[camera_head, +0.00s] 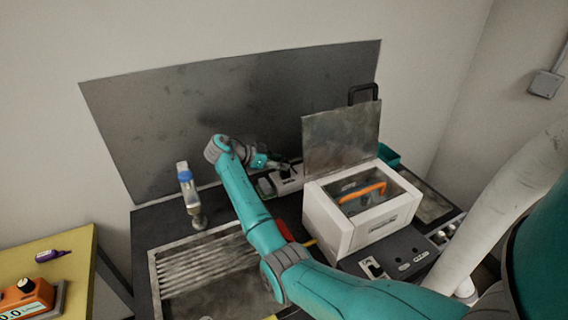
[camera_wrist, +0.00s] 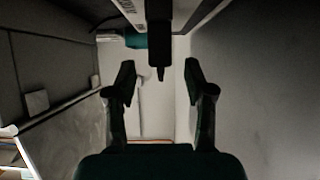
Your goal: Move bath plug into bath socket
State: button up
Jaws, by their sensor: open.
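My gripper (camera_head: 274,163) is at the back of the dark bench, beside a white socket block (camera_head: 287,182). In the wrist view its two fingers (camera_wrist: 160,82) are spread apart. A black plug-like piece (camera_wrist: 160,50) with a narrow end shows just beyond and between the fingertips, not clasped. In the head view a small dark piece (camera_head: 286,166) sits on the socket block by the gripper; it looks like the plug, but details are too small. The white bath (camera_head: 341,233) stands to the right with its lid raised. A white socket (camera_head: 373,269) with a dark middle is on the front panel.
An orange handle (camera_head: 362,190) shows inside the bath. A bottle with a blue band (camera_head: 186,183) stands left of my arm, behind a ribbed sink (camera_head: 205,268). A metal back panel (camera_head: 230,105) rises close behind the gripper. A yellow table (camera_head: 70,268) is at the left.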

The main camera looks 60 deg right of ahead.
jog(key=shift+v, duration=2.4)
